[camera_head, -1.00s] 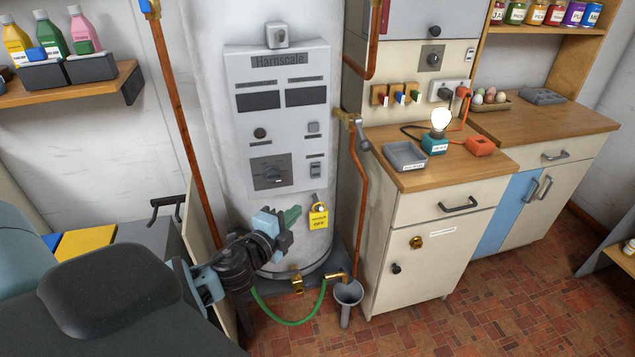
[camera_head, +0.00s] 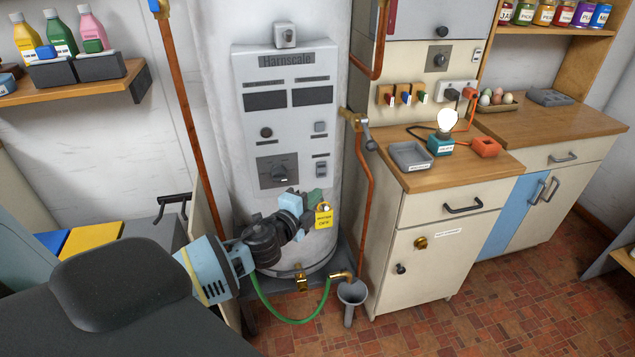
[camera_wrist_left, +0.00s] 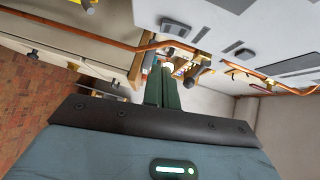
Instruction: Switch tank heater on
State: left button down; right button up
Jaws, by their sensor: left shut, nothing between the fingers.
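The tank heater (camera_head: 250,75) is a tall pale tank with a grey "Harnscale" control panel (camera_head: 243,101). The panel carries a dark dial (camera_head: 278,171), a round dark button (camera_head: 266,132), a small upper switch (camera_head: 319,127) and a lower rocker switch (camera_head: 321,167). A yellow tag (camera_head: 323,216) with a padlock hangs at the panel's lower right. My left gripper (camera_head: 316,197) is shut and empty, below the rocker switch and beside the tag; contact cannot be told. Its green fingers (camera_wrist_left: 162,86) show together in the left wrist view. My right gripper is out of view.
A copper pipe (camera_head: 364,210) and a valve lever (camera_head: 367,135) stand right of the panel. A green hose (camera_head: 290,319) runs low to a grey funnel (camera_head: 352,292). A cabinet (camera_head: 430,245) with a lit bulb (camera_head: 446,120) on top stands to the right.

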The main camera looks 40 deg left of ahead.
aim_at(325, 177)
pick_arm(q)
jog(key=shift+w+a+f, duration=0.15)
jog(key=shift+w+a, duration=0.4)
jog(key=shift+w, duration=0.5)
jog(key=shift+w+a+f, duration=0.15)
jog(key=shift+w+a, duration=0.4)
jog(key=shift+w, duration=0.55)
jog(key=shift+w+a+f, duration=0.15)
jog(key=shift+w+a, duration=0.4)
jog(key=shift+w, duration=0.5)
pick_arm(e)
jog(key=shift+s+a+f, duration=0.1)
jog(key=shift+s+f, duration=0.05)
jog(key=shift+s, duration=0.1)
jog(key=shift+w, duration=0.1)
pick_arm(q)
jog(key=shift+a+f+b, duration=0.1)
jog(key=shift+f+b, duration=0.35)
jog(key=shift+b, duration=0.3)
jog(key=shift+r, duration=0.35)
jog(key=shift+w, duration=0.1)
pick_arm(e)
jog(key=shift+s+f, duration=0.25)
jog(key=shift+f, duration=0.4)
pick_arm(q)
jog(key=shift+f, duration=0.15)
